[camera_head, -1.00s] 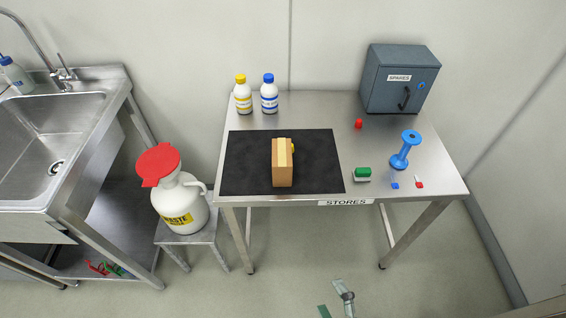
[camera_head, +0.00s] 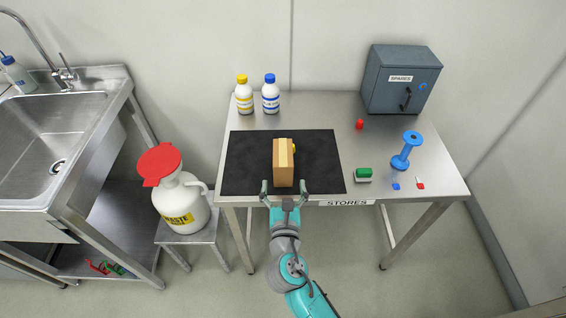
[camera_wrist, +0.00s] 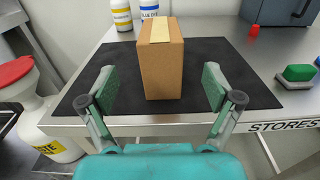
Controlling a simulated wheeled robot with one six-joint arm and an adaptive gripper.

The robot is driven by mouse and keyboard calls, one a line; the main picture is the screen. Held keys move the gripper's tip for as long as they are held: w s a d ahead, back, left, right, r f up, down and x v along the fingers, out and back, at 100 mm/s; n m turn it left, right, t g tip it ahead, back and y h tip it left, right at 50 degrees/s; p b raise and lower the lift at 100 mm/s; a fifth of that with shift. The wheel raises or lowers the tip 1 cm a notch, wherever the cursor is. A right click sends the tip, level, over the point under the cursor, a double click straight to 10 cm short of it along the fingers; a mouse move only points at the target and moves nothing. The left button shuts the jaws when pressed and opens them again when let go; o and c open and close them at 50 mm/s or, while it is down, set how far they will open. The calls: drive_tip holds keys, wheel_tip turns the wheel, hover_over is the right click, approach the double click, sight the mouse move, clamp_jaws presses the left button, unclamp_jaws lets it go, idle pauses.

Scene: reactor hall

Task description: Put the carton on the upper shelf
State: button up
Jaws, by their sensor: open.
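The carton (camera_head: 283,165) is a brown box with a pale tape strip on top. It stands upright on a black mat (camera_head: 243,160) on the steel table. A small yellow thing shows at its right side in the head view. My gripper (camera_head: 284,184) is at the table's front edge, just in front of the carton. In the wrist view the carton (camera_wrist: 160,68) stands ahead, between the lines of the two spread fingers (camera_wrist: 158,88). The gripper is open and empty. No upper shelf can be made out in either view.
Two bottles (camera_head: 257,98) stand at the back left of the table (camera_head: 320,110). A grey SPARES cabinet (camera_head: 396,90) stands at the back right. A red cap (camera_head: 359,124), a green-topped block (camera_head: 363,174) and a blue spool-like stand (camera_head: 406,150) are right of the mat.

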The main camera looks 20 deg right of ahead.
sight(283, 155)
drive_tip(key=shift+w+r, duration=0.15)
drive_tip(key=shift+w, duration=0.25)
drive_tip(key=shift+x, duration=5.15)
drive_tip(key=shift+d, duration=0.1)
drive_tip(key=c, duration=1.6)
